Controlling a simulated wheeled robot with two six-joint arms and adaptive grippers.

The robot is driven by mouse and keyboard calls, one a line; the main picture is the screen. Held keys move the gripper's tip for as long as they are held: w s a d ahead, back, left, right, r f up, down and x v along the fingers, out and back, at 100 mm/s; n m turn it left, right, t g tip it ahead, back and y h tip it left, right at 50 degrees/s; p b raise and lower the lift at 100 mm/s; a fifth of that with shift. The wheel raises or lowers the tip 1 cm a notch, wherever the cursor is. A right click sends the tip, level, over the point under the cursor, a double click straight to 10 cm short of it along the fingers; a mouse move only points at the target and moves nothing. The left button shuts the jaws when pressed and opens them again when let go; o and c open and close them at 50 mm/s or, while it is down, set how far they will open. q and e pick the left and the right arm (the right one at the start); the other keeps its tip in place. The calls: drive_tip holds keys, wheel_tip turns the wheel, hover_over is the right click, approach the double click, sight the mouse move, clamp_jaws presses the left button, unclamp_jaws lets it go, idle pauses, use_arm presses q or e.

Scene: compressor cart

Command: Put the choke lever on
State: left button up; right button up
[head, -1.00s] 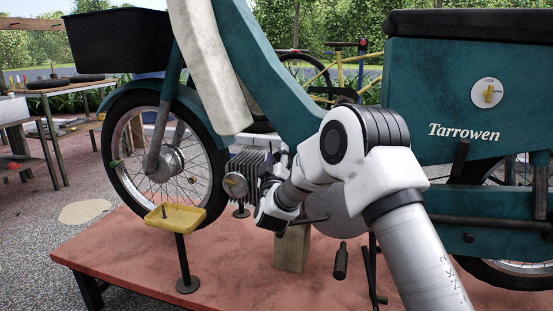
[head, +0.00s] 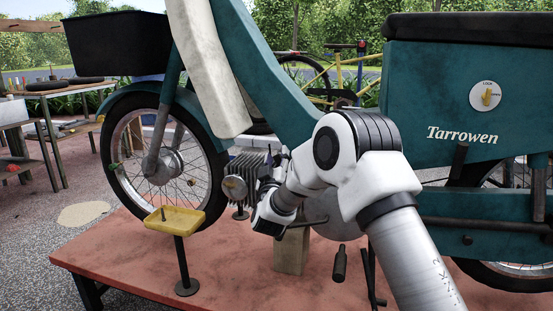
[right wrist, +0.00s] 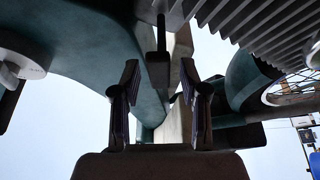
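My right gripper (head: 267,184) is beside the moped's finned engine (head: 250,166) in the head view, and its fingers are partly hidden there. In the right wrist view its two dark fingers (right wrist: 160,82) stand apart with a gap between them. A small dark block on a thin stem (right wrist: 158,66) shows between and beyond the fingertips. It may be the choke lever, but I cannot tell for sure, nor whether the fingers touch it. The engine fins (right wrist: 255,22) are at the upper right there. My left gripper is not in view.
The teal moped frame (head: 285,85) rises above the engine. A yellow tray on a stand (head: 176,220) is left of my right gripper. A wooden block (head: 290,254) is under the engine, and a black pedal (head: 339,263) hangs to its right. The red platform (head: 130,250) is clear at front left.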

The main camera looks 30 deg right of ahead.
drive_tip(key=v, duration=1.2)
drive_tip(key=shift+f, duration=0.1)
